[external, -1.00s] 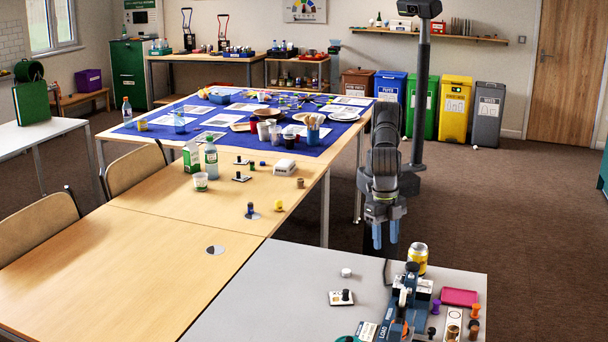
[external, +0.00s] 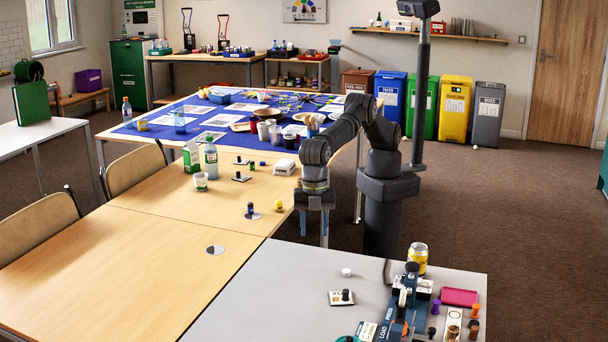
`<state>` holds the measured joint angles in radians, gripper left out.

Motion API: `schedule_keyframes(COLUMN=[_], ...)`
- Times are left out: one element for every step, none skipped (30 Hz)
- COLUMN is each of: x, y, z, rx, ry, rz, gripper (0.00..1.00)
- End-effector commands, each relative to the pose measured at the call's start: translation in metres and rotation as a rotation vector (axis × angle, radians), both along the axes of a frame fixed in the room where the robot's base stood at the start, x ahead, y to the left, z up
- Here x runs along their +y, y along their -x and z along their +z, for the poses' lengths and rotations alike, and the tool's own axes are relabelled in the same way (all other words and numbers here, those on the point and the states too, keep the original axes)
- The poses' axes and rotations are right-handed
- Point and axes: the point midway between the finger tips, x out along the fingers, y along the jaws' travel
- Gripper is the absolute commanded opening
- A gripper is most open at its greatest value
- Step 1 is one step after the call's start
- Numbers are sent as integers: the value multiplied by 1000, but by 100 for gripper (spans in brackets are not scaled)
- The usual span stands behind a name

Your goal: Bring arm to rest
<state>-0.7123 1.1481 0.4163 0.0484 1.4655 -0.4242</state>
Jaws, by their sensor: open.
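My gripper (external: 314,236) hangs pointing down in the external view, at the right edge of the wooden table (external: 120,262). Its two fingers are apart and nothing shows between them. My arm reaches left to it from my dark base. The gripper is clear of the grey table (external: 255,292) in front, and I cannot tell its exact height.
A yellow piece (external: 278,205) and a white box (external: 284,167) are near my gripper. Bins stand behind my arm.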

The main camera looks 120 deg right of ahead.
Motion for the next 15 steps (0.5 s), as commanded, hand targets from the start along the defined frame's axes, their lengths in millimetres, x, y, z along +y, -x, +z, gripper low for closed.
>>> schedule_keyframes(x=[-9, -14, -20, -25, -29, -36, -41, -46, -52, -57, -61, -67, -71, -74, -79], y=[-7, -11, -16, -19, -23, -28, -31, -35, -39, -43, -46, -50, -52, -54, -58], z=[0, 0, 0, 0, 0, 0, 0, 0, 0, 0, 0, 0, 0, 0, 0], rx=[0, 1, 1, 1, 1, 1, 1, 1, 0, 0, 0, -1, 0, -1, 0], ry=[0, 1, 1, 2, 1, 2, 2, 1, 1, 1, 1, 1, 1, 1, 0], rz=[-27, -45, -67, -84, -102, -124, -141, -158, -179, -195, -212, -231, -244, -257, -273], gripper=[43, 43, 43, 43, 43, 43, 43, 43, 43, 43, 43, 43, 43, 43, 43])
